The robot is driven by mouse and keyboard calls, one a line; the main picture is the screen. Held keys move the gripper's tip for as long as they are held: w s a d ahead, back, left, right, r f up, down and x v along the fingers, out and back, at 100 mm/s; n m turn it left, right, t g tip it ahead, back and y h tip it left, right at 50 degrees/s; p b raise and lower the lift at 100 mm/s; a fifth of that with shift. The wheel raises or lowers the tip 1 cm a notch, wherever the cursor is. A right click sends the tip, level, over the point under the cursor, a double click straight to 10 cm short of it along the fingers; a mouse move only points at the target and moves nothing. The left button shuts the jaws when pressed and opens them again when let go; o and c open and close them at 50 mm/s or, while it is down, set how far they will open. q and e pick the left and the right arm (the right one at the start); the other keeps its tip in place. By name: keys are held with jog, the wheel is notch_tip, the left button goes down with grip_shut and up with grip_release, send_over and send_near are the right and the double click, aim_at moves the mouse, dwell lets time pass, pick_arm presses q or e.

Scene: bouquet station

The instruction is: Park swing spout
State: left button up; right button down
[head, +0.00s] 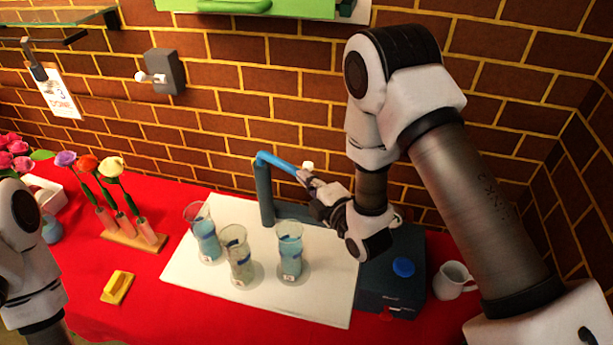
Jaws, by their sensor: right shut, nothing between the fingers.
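The swing spout (277,162) is a bright blue tube on top of a dark teal post (264,195) behind the white mat. It points right and toward me from the post's top. My right gripper (303,175) is shut and empty at the spout's free end. It covers the tip, so I cannot tell whether they touch. A small white piece (308,166) shows just above the fingers. My left arm shows at the left edge, but its gripper is out of view.
Three glass vases, left (204,236), middle (238,262) and right (290,252), stand on the white mat (325,305). A dark box with a blue cap (403,267) and a white mug (452,281) are at right. A flower rack (135,238) and yellow block (117,287) are left.

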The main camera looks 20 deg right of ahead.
jog(key=w+d+n+g+y+b, duration=0.1)
jog(key=w+d+n+y+b, duration=0.1)
jog(key=d, duration=0.5)
jog(key=w+y+b, duration=0.1)
jog(key=w, duration=0.1)
jog(key=shift+w+d+f, duration=0.15)
jog(key=shift+w+d, duration=0.1)
jog(key=shift+w, duration=0.1)
jog(key=shift+a, duration=0.1)
